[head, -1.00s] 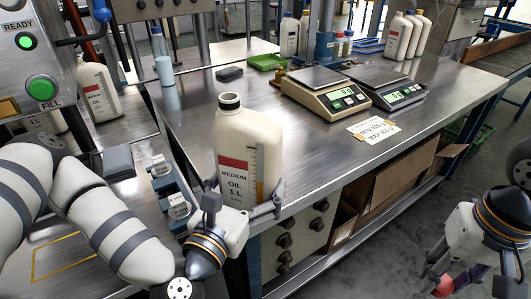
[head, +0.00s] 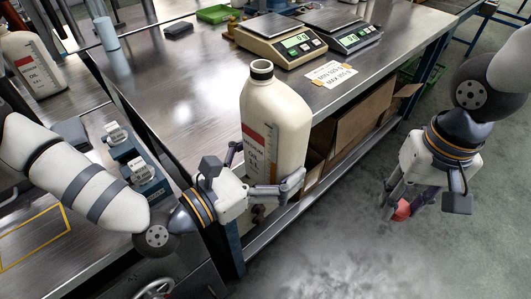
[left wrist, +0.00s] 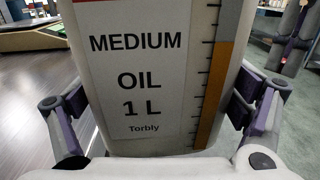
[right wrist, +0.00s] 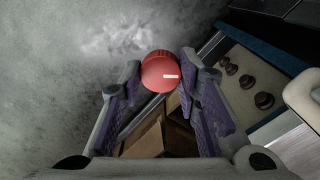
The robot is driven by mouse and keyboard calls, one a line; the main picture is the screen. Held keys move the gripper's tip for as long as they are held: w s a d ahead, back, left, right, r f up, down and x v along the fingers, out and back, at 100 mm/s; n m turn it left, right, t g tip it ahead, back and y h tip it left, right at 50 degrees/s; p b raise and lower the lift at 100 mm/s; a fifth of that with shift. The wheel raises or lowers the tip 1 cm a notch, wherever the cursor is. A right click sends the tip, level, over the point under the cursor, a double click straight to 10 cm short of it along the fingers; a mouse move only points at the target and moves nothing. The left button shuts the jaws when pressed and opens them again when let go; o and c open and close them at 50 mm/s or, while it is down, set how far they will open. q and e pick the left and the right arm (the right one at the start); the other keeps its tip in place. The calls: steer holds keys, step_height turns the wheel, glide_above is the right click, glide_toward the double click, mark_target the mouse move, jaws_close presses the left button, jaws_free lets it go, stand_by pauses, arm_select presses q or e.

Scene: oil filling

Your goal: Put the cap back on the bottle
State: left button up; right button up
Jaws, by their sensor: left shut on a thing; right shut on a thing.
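The white oil bottle (head: 274,115) is upright with its dark-rimmed mouth open at the top. My left gripper (head: 272,180) is shut around its lower body, and the "MEDIUM OIL 1 L" label (left wrist: 140,75) fills the left wrist view between the fingers. The red cap (head: 401,210) is held between the fingertips of my right gripper (head: 393,200), low and to the right of the bottle, over the floor. In the right wrist view the round cap (right wrist: 160,72) sits at the fingertips, with a small white mark on it.
The steel table (head: 200,80) lies behind the bottle, with two scales (head: 280,38) and a paper sign (head: 332,74). A cardboard box (head: 350,125) sits on the shelf below. Another oil bottle (head: 35,65) stands at the left. The floor between my grippers is clear.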

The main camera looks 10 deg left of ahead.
steer(key=shift+r, duration=0.1)
arm_select(q)
steer(key=shift+r, duration=0.1)
arm_select(e)
steer(key=w+a+r+n, duration=0.5)
steer(key=w+a+r, duration=0.6)
steer(key=r, duration=0.1)
steer(key=s+a+r+n, duration=0.4)
steer(key=a+r+n, duration=0.1)
steer(key=a+r, duration=0.8)
steer(key=shift+s+a+r+n, duration=0.15)
steer(key=shift+a+r+n, duration=0.2)
steer(key=shift+r, duration=0.6)
steer(key=shift+d+f, duration=0.1)
steer(key=shift+f, duration=1.9)
